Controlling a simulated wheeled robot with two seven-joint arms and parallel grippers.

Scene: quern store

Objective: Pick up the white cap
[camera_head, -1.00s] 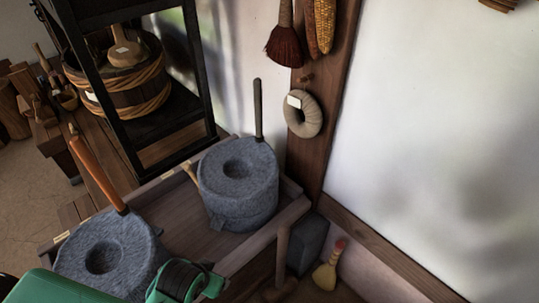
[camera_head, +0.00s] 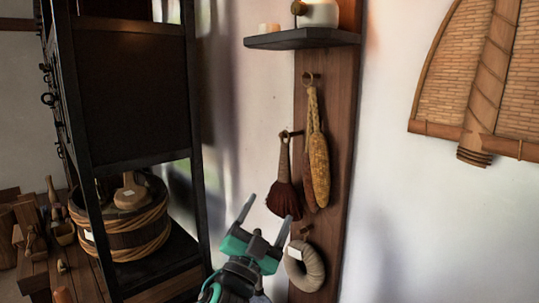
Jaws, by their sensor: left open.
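No thing that I can surely name the white cap shows. On the dark wall shelf (camera_head: 300,39) at the top stand a white rounded vessel (camera_head: 320,14) with a brown knob, cut by the frame's top edge, and small pale pieces (camera_head: 264,29) to its left. Whether one of these is the cap I cannot tell. My left gripper (camera_head: 267,212) is open and empty, its two fingers pointing up, in front of the wall and well below the shelf. My right gripper is not in view.
A red-brown brush (camera_head: 285,190), dried corn (camera_head: 319,170) and a woven ring (camera_head: 304,267) hang on a wooden post close to my left gripper. A black frame (camera_head: 131,82) and a wooden tub (camera_head: 125,235) stand left. A woven piece (camera_head: 455,75) hangs right.

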